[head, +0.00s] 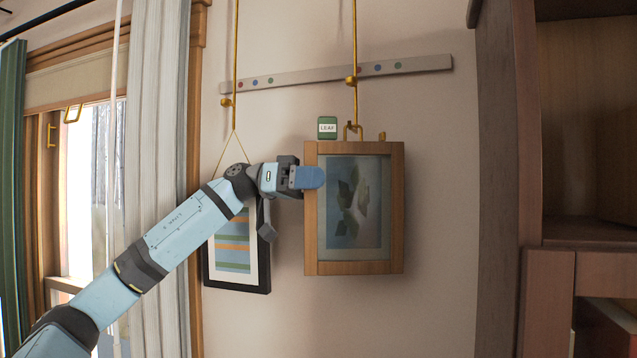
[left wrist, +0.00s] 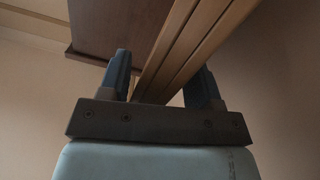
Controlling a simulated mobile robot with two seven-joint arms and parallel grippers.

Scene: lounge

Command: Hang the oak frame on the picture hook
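The oak frame (head: 397,215), with a leaf picture behind glass, is upright against the pale wall in the middle of the head view. My left gripper (head: 308,177) is at its upper left side, one blue finger over the front. In the left wrist view the frame's wooden edge (left wrist: 185,55) lies between the two fingers (left wrist: 160,88), which appear shut on it. A brass picture hook (head: 352,129) hangs on the right rod (head: 354,45), just above the frame's top. I cannot tell whether they touch. My right gripper is not in view.
A green LEAF label (head: 327,128) is on the wall left of the hook. A black-framed striped picture (head: 264,275) hangs left, partly behind my arm. A rail with coloured dots (head: 420,64) crosses above. A dark wooden cabinet (head: 500,180) stands right, curtains (head: 158,100) left.

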